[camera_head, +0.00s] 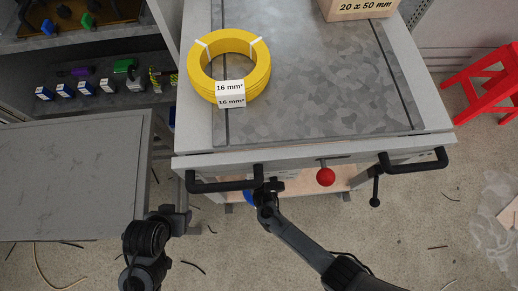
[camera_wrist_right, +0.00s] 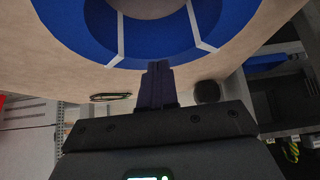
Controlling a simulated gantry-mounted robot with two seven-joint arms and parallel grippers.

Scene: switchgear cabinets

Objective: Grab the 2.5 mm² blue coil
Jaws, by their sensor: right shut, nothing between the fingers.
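A blue coil (camera_wrist_right: 85,30) with white bands fills the top of the right wrist view. It rests on a pale wooden surface (camera_wrist_right: 55,75), and no size label on it is readable. In the head view only a small blue part of the coil (camera_head: 249,197) shows under the cart's front edge. My right gripper (camera_head: 268,186) is at the cart's front by that blue part. In the right wrist view its fingers (camera_wrist_right: 158,68) are shut and empty, with tips overlapping the near side of the coil; contact cannot be told. My left gripper (camera_head: 180,214) is left of the cart; its finger state is unclear.
The cart top (camera_head: 310,80) holds a yellow coil (camera_head: 199,77) labelled 16 mm² and a cardboard box (camera_head: 357,9). A grey table (camera_head: 70,180) stands left, a red stool (camera_head: 487,85) right.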

